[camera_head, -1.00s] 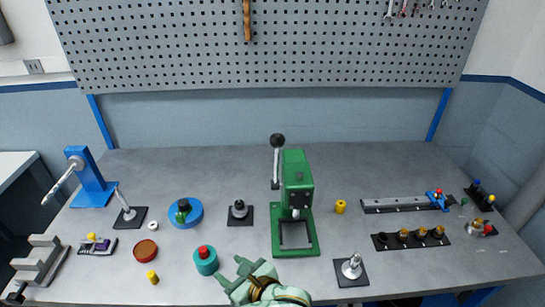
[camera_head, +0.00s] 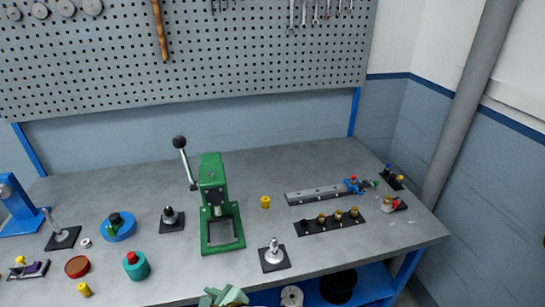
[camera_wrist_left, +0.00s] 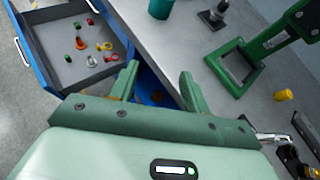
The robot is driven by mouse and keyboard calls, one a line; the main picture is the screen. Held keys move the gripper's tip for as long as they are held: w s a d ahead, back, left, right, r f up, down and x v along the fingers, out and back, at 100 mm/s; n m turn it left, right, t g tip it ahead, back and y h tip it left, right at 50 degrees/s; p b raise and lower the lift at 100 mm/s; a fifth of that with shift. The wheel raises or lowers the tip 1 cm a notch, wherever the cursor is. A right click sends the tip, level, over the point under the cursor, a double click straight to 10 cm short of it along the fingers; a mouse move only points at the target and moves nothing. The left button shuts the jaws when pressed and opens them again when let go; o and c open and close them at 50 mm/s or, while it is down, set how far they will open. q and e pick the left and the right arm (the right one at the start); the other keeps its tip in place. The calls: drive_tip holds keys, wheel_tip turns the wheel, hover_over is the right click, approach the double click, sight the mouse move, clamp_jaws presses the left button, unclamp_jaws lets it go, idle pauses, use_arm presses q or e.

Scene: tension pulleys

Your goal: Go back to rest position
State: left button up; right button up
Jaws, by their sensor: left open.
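My left gripper (camera_head: 224,297) shows only in part at the bottom edge of the head view, in front of the bench's front edge. In the left wrist view its two green fingers (camera_wrist_left: 159,74) are spread apart with nothing between them. The green arbor press (camera_head: 220,205) stands on the grey workbench (camera_head: 350,245) beyond the gripper. It also shows at the upper right of the left wrist view (camera_wrist_left: 238,75). My right gripper is not in view.
A teal jar (camera_head: 137,266), a yellow cylinder (camera_head: 266,202), a black plate with a metal post (camera_head: 273,255) and a rail (camera_head: 320,195) stand on the bench. In the left wrist view an open drawer (camera_wrist_left: 58,84) holds several small parts.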

use_arm(q)
wheel_tip(320, 180, down, 20)
drive_tip(key=d+n+g+h+b, duration=0.1)
drive_tip(key=n+g+h+b, duration=0.15)
drive_tip(key=n+h, duration=0.6)
drive_tip(key=s+a+f+n+h+b, duration=0.3)
drive_tip(key=s+f+n, duration=0.4)
drive_tip(key=f, duration=0.6)
drive_tip(key=s+a+f+n+g+b, duration=0.1)
drive_tip(key=s+f, duration=0.3)
drive_tip(key=s, duration=0.6)
drive_tip(key=s+a+f+n+g+y+b, duration=0.1)
drive_tip(key=s+a+f+n+b, duration=0.1)
drive_tip(key=s, duration=0.8)
drive_tip(key=s+a+f+n+g+b, duration=0.1)
drive_tip(key=s+a+f+b, duration=0.2)
drive_tip(key=s+f, duration=0.4)
drive_tip(key=s+a, duration=0.1)
drive_tip(key=s, duration=0.2)
drive_tip(key=shift+s+a+f, duration=0.2)
drive_tip(key=shift+a, duration=0.2)
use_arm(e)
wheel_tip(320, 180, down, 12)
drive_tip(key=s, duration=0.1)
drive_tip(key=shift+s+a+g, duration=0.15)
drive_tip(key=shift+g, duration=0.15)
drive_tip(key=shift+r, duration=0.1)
